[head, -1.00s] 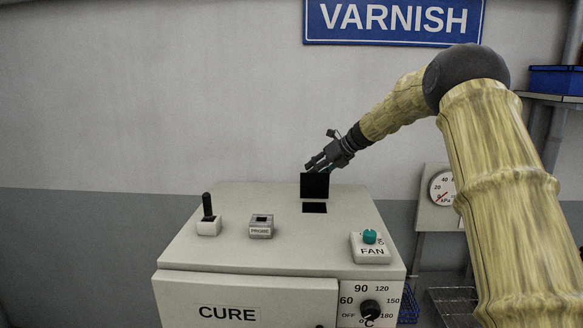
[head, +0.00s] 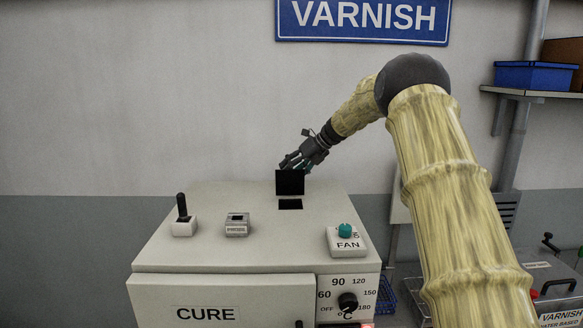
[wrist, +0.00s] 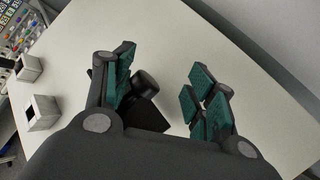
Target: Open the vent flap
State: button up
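The vent flap (head: 290,182) is a black square plate standing upright on top of the grey CURE oven (head: 165,255). A dark slot (head: 290,204) lies open in the oven top in front of it. My gripper (head: 292,162) is just above and behind the flap's top edge. In the wrist view my gripper (wrist: 163,88) is open, its green pads wide apart. A black knob (wrist: 146,83) and dark plate (wrist: 150,117), apparently the flap, show beside the left finger. That finger partly hides them, and I cannot tell whether they touch.
The oven top also holds a black lever on a white base (head: 183,215), a small grey probe block (head: 237,225) and a FAN box with a teal knob (head: 346,239). A temperature dial (head: 348,302) is on the front. The oven top between these is clear.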

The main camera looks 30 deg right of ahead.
jog(key=shift+w+d+f, duration=0.1)
jog(key=shift+d+f, duration=0.05)
jog(key=shift+f, duration=0.15)
jog(key=shift+w+r, duration=0.1)
jog(key=shift+r, duration=0.45)
jog(key=v, duration=1.1)
jog(key=shift+s+d, duration=0.2)
jog(key=shift+s, duration=0.1)
